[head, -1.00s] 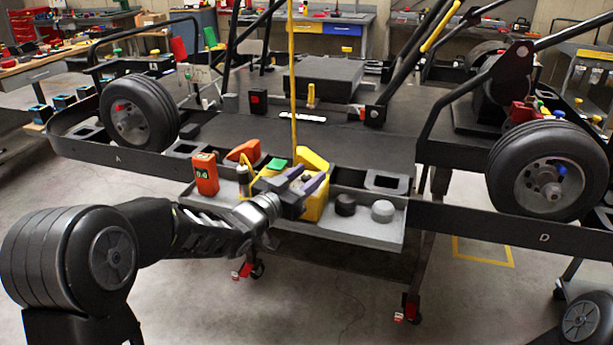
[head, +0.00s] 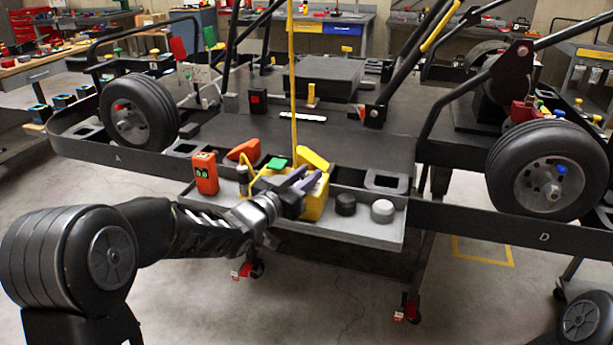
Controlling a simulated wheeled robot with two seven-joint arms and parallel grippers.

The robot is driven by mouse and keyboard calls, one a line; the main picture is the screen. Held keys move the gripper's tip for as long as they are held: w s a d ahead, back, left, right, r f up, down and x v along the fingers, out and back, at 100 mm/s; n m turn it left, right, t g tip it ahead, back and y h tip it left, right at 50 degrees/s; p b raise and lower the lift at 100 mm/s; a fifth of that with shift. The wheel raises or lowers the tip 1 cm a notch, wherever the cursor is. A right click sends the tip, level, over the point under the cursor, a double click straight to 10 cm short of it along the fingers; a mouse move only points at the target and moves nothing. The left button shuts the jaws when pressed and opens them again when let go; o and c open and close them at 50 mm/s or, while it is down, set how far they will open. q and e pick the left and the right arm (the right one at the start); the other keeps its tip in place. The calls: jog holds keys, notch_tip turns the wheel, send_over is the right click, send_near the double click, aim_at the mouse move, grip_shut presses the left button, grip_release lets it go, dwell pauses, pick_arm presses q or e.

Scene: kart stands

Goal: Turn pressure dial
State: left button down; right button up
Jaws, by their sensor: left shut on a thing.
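A yellow device (head: 315,203) stands in the grey tray (head: 362,230) on the front of the kart stand, with a yellow hose (head: 293,80) rising behind it. My left gripper (head: 303,182) reaches in from the left and its fingers are at the front of the yellow device. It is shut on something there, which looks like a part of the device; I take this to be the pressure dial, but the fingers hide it. My right gripper is not in view.
An orange handheld meter (head: 205,173) stands at the tray's left end, near an orange object (head: 243,150) and a green block (head: 277,163). A black knob (head: 345,204) and a grey knob (head: 382,211) sit right of the device. Kart wheels (head: 140,110) flank the stand.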

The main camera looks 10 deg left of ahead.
pick_arm(q)
jog(key=shift+d+f+n+t+y+b, duration=0.15)
jog(key=shift+n+t+y+b, duration=0.25)
jog(key=shift+n+y+b, duration=0.95)
jog(key=shift+y+b, duration=0.55)
jog(key=shift+b, duration=0.1)
jog(key=shift+n+y, duration=0.35)
jog(key=shift+y, duration=0.15)
jog(key=n+y+p, duration=0.2)
jog(key=y, duration=0.1)
jog(key=n+y+p, duration=0.1)
jog(key=y, duration=0.1)
jog(key=shift+r+p, duration=0.3)
jog(key=shift+r, duration=0.05)
jog(key=shift+f+n+g+y+p, duration=0.2)
jog(key=shift+n+g+y+p, duration=0.5)
jog(key=shift+n+y+p, duration=1.1)
jog(key=shift+m+y+b, duration=0.3)
jog(key=shift+y+b, duration=0.1)
jog(key=shift+b, duration=0.2)
jog(key=c, duration=1.3)
grip_release()
